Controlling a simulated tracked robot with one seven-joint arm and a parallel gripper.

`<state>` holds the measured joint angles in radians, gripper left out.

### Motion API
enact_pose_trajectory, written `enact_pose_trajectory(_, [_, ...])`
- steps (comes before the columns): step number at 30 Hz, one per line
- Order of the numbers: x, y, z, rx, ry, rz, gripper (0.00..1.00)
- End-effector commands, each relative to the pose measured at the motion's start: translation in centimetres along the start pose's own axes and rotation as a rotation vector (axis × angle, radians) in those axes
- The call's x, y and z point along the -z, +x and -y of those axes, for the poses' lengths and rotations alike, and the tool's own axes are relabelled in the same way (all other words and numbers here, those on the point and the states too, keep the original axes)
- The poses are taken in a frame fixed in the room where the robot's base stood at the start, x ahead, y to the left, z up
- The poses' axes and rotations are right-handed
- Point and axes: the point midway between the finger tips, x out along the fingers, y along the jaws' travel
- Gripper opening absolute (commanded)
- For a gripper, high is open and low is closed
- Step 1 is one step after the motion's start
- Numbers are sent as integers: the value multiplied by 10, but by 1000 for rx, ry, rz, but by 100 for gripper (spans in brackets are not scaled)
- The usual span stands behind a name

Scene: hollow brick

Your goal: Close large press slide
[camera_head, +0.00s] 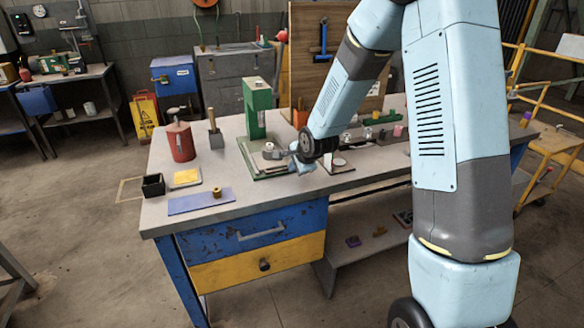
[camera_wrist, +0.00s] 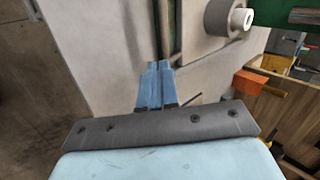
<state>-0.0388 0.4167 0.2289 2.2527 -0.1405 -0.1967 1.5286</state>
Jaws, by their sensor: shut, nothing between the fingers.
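The large press is a green upright column (camera_head: 257,105) on a flat green-edged base (camera_head: 252,158) on the workbench. A small grey part with a pale round top (camera_head: 270,149), perhaps its slide, sits low in front of the column. My gripper's blue fingers (camera_wrist: 158,72) are together and empty, left of and below that cylinder. In the head view my wrist hangs at the press's right front; whether the fingers touch the press cannot be told.
A red can (camera_head: 181,142), a black box (camera_head: 153,186) and a yellow-topped tray (camera_head: 186,178) stand left on the bench (camera_head: 230,182). A purple plate (camera_head: 199,201) lies at the front. An orange block (camera_wrist: 250,82) shows at right in the wrist view.

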Motion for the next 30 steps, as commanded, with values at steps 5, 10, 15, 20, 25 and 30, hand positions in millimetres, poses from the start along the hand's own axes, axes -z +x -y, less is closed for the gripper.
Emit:
enact_pose_trajectory(5, [0,0,0,0,0,0,0])
enact_pose_trajectory(10, [1,4,6,1,1,0,0])
enact_pose_trajectory(15, [6,27,32,1,3,0,0])
enact_pose_trajectory(20, [10,49,60,1,1,0,0])
enact_pose_trajectory(25, [12,62,76,0,0,1,0])
enact_pose_trajectory(30, [13,65,80,2,1,0,0])
